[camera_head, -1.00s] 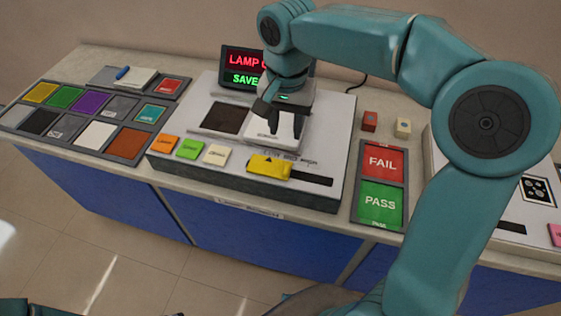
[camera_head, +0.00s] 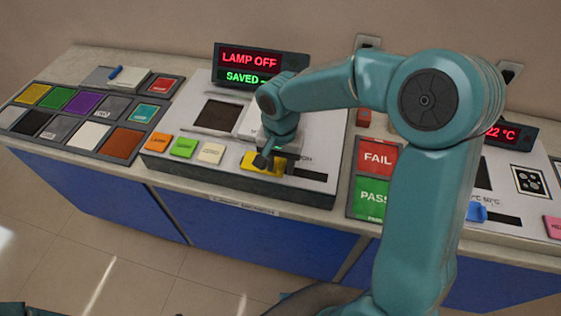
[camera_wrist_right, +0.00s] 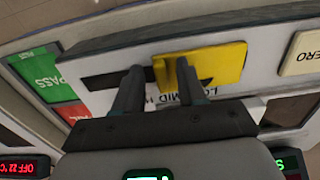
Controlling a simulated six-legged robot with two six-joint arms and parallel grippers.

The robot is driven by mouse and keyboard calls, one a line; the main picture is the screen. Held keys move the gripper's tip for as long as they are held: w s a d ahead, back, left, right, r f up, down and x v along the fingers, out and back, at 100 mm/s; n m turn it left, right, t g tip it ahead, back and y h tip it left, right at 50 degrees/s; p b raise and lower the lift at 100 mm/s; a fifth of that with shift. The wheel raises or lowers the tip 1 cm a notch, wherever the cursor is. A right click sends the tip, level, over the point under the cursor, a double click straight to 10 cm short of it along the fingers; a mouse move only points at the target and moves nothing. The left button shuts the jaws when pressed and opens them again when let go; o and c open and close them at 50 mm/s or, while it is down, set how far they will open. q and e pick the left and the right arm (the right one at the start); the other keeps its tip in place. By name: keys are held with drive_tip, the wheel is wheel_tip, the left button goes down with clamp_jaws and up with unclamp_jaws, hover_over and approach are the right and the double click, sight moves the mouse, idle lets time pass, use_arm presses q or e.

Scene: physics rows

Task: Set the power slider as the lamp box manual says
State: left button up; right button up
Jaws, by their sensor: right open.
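The power slider's yellow knob (camera_head: 250,162) sits at the left of its dark slot on the front of the white lamp box (camera_head: 200,166). It also shows in the wrist view (camera_wrist_right: 218,62), beside LOW and MID lettering that is partly covered. My right gripper (camera_head: 275,162) is open, pointing down at the knob's right end. In the wrist view, one finger of my right gripper (camera_wrist_right: 158,78) overlaps the knob's edge and the other is over the dark slot (camera_wrist_right: 115,79). Contact cannot be told. The lamp display (camera_head: 249,66) reads LAMP OFF and SAVED. My left gripper is out of view.
Orange (camera_head: 159,143), green (camera_head: 183,147) and cream (camera_head: 211,153) buttons lie left of the knob. FAIL (camera_head: 377,157) and PASS (camera_head: 371,197) pads lie to the right. Colour tiles (camera_head: 88,103) fill the left. A second device with a blue slider (camera_head: 477,212) is at far right.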

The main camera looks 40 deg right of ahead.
clamp_jaws()
drive_tip(key=shift+s+d, duration=0.2)
drive_tip(key=shift+d, duration=0.05)
drive_tip(key=s+d+b, duration=0.1)
drive_tip(key=s+d, duration=0.2)
drive_tip(key=s+d+b, duration=0.1)
drive_tip(key=s+d, duration=0.2)
drive_tip(key=s, duration=0.1)
drive_tip(key=shift+b, duration=0.3)
drive_tip(key=shift+s+d, duration=0.1)
drive_tip(key=shift+s, duration=0.05)
unclamp_jaws()
drive_tip(key=shift+s+d, duration=0.1)
drive_tip(key=shift+s, duration=0.1)
